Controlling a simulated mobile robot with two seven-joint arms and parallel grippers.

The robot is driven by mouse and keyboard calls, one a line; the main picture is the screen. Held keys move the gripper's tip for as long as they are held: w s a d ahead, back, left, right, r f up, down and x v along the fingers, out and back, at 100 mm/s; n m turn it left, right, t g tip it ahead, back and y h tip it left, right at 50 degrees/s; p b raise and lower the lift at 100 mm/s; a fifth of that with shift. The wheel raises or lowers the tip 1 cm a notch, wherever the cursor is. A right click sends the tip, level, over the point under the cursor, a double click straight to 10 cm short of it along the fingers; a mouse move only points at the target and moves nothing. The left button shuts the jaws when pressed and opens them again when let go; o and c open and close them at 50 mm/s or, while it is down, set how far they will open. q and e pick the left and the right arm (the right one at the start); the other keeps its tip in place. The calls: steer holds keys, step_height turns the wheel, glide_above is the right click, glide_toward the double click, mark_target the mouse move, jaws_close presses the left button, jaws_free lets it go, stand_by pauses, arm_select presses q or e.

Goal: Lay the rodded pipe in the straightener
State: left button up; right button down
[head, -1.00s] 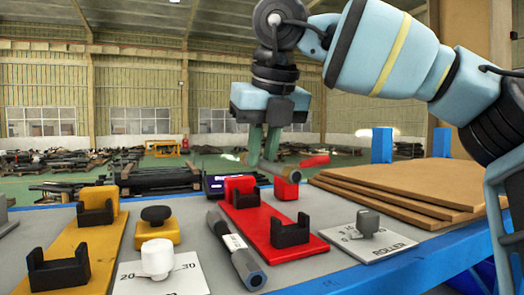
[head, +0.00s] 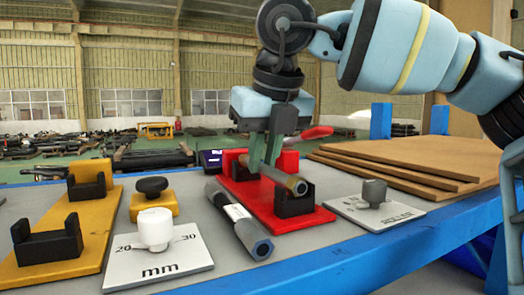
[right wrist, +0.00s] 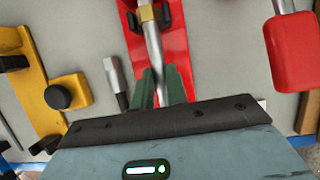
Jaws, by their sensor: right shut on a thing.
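The red straightener (head: 265,205) is a long red plate with black U-shaped cradles, and its near cradle (head: 295,205) shows plainly. My right gripper (head: 262,163) points down over it, its green fingers shut on a metal pipe (head: 283,179). The pipe lies along the plate, its near end at the near cradle's opening; I cannot tell whether it touches the bottom. In the right wrist view the pipe (right wrist: 153,45) passes between the fingers (right wrist: 162,88), with a brass-coloured fitting (right wrist: 148,14) further along. The far cradle is mostly hidden. My left gripper is not in view.
A grey pipe with a white label (head: 240,222) lies left of the red plate. A yellow stand (head: 70,225), a mm dial plate (head: 158,255) and a roller dial plate (head: 375,208) stand around. Stacked brown boards (head: 400,170) fill the right back.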

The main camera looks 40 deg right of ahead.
mark_target(272, 168)
steer(key=shift+r, duration=0.1)
steer(key=c, duration=1.3)
jaws_free()
steer(key=shift+v, duration=3.9)
